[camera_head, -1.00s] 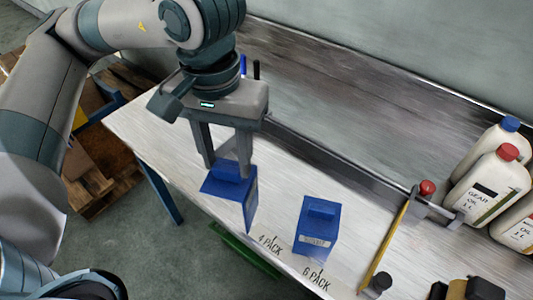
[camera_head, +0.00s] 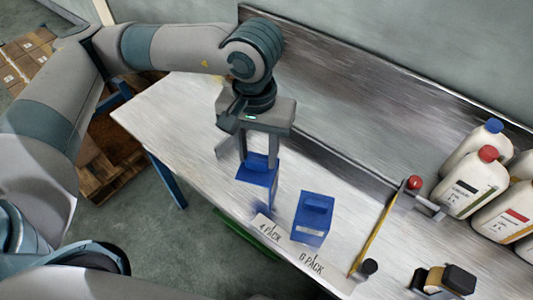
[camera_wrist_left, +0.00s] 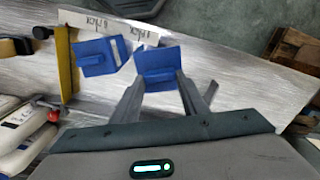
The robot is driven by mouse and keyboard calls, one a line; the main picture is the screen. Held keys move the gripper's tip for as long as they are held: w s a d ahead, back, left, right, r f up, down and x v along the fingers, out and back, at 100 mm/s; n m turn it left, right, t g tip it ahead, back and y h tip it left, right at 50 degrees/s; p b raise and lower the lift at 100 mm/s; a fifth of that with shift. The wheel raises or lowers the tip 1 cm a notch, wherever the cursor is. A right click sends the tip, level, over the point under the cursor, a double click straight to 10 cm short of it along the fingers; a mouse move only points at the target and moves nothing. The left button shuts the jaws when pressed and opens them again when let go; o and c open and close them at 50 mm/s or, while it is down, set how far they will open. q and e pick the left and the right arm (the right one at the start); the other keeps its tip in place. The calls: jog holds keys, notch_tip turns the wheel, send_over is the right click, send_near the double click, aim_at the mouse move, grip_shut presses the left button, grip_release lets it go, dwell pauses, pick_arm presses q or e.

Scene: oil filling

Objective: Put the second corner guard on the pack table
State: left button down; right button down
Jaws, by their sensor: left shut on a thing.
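My left gripper (camera_head: 260,160) points down over the pack table (camera_head: 185,110) and is shut on a blue corner guard (camera_head: 257,178). In the left wrist view the held corner guard (camera_wrist_left: 157,64) sits between the two fingertips (camera_wrist_left: 160,80). Its lower part is near the table's front edge by the "4 PACK" mark; I cannot tell whether it touches the table. The other blue corner guard (camera_head: 313,220), with a pale label, stands on the table to the right, near the "6 PACK" mark (camera_head: 311,263). It also shows in the left wrist view (camera_wrist_left: 95,58). My right gripper is not seen.
A yellow strip (camera_head: 372,236) with a red knob (camera_head: 414,183) lies to the right of the guards. White oil bottles (camera_head: 470,185) stand at the back right. A metal rail (camera_head: 345,168) runs along the back. The table's left part is clear.

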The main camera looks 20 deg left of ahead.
pick_arm(q)
jog(key=shift+w+d+f+p, duration=0.15)
jog(key=shift+w+d+f, duration=0.2)
jog(key=shift+w, duration=0.25)
jog(key=shift+w+d+f+p, duration=0.15)
jog(key=shift+w+d+f, duration=0.05)
jog(key=shift+w+f, duration=0.3)
jog(key=shift+f+p, duration=0.45)
notch_tip(320, 180, down, 2)
jog(key=shift+p, duration=0.55)
jog(key=shift+f, duration=0.5)
